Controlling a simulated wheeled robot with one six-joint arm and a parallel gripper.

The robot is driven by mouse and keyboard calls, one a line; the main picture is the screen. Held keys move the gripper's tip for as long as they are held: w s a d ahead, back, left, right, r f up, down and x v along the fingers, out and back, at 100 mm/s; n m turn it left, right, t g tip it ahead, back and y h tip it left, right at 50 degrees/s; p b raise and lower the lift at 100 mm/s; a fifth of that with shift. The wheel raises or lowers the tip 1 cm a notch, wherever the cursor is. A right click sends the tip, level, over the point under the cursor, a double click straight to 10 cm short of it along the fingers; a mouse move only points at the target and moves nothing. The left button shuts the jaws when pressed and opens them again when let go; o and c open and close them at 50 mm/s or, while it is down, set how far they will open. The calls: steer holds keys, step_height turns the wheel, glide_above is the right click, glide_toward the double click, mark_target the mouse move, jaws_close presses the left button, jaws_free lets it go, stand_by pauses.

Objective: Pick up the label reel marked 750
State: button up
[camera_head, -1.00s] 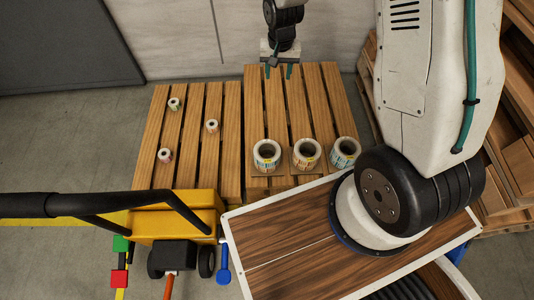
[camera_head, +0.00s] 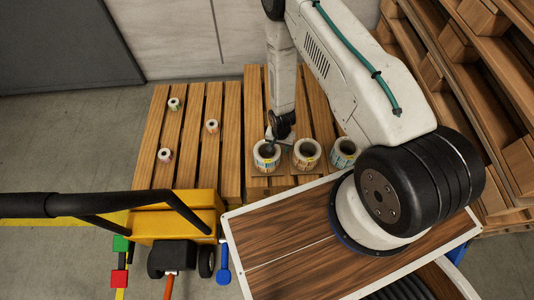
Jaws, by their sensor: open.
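Three large label reels stand on the right pallet (camera_head: 325,110): a left one (camera_head: 266,162), a middle one (camera_head: 307,158) and a right one (camera_head: 343,154). Each is white with coloured printing and a dark open core. The number 750 cannot be read on any of them. My gripper (camera_head: 271,147) is at the far rim of the left large reel, seen from above, and partly covers it. It is open, with its fingers small and dark in the view. Whether it touches the reel cannot be told.
Three small reels (camera_head: 174,103), (camera_head: 212,125), (camera_head: 165,155) stand on the left pallet (camera_head: 190,120). A yellow cart (camera_head: 175,222) with a black handle is in front. Stacked pallets (camera_head: 490,70) stand at right. A wood-topped surface (camera_head: 290,240) lies nearest.

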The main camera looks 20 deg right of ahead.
mark_target(278, 152)
steer(key=f, duration=0.5)
steer(key=shift+a+f, duration=0.2)
steer(key=shift+f, duration=0.15)
jaws_close()
